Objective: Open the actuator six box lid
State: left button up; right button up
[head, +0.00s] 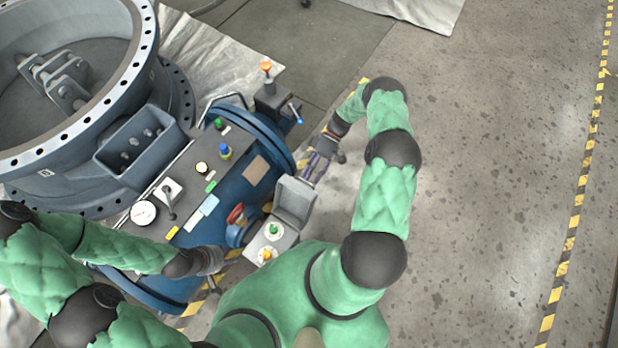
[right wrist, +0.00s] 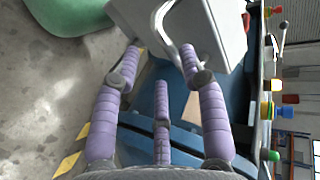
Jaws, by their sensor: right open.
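The actuator box (head: 258,252) is a small grey box on the side of the blue actuator. Its panel with a green and a yellow knob is exposed. Its grey lid (head: 295,201) stands raised, tilted away from the panel toward my right gripper (head: 321,160). In the right wrist view my right gripper (right wrist: 160,68) is open, with purple fingers spread by the lid's metal handle (right wrist: 163,32) and the lid (right wrist: 222,28). I cannot tell whether a finger touches the handle. My left gripper (head: 212,262) is low beside the blue actuator; its fingers are too hidden to read.
The blue actuator (head: 232,182) carries a gauge, buttons and levers, with a red knob (head: 236,213) close to the box. A large grey valve body (head: 80,165) stands at the left. Open concrete floor (head: 480,190) lies to the right, with yellow-black tape.

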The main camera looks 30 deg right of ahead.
jog(key=v, duration=0.9)
jog(key=shift+d, duration=0.35)
jog(key=shift+w+r, duration=0.1)
jog(key=shift+r, duration=0.05)
